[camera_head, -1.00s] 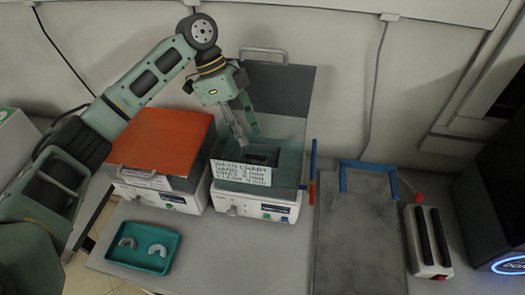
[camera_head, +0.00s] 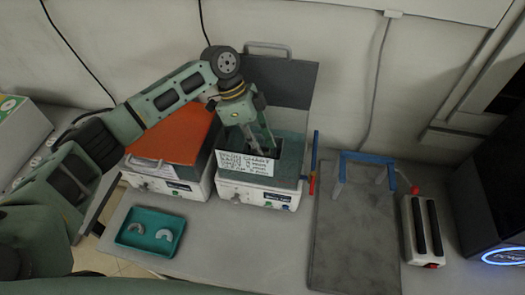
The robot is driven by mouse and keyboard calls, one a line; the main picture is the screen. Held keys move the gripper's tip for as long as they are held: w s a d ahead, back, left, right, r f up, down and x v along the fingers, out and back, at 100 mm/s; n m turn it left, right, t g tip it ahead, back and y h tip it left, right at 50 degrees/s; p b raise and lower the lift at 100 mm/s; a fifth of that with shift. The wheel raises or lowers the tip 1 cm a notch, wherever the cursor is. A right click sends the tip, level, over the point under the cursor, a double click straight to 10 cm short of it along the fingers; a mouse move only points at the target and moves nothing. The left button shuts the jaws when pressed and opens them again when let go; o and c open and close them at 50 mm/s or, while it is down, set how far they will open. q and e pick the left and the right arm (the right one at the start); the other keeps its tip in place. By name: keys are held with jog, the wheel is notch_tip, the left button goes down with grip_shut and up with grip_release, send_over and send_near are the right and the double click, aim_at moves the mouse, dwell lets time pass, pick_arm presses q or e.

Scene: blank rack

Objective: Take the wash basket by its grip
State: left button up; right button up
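The wash basket (camera_head: 258,153) shows only as a dark shape inside the open wash tank (camera_head: 287,170), behind the white handwritten wash chart card on the tank's front. Its grip is too small and too covered by my fingers to make out. My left gripper (camera_head: 262,145) points down into the tank mouth from above. Its two fingers show a gap between them, and their tips are partly hidden at the basket. I cannot tell whether they touch the grip. My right gripper is not in view.
The tank's grey lid (camera_head: 285,78) stands open behind. An orange-lidded unit (camera_head: 172,143) stands left of it. A teal tray (camera_head: 148,232) with two pale arches lies in front. Right are a blue upright bar (camera_head: 314,163), a grey mat (camera_head: 355,245) and a slotted white device (camera_head: 422,232).

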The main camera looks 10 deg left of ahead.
pick_arm(q)
grip_shut()
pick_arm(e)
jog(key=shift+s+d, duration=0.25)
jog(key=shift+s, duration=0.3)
pick_arm(q)
jog(key=shift+r, duration=0.1)
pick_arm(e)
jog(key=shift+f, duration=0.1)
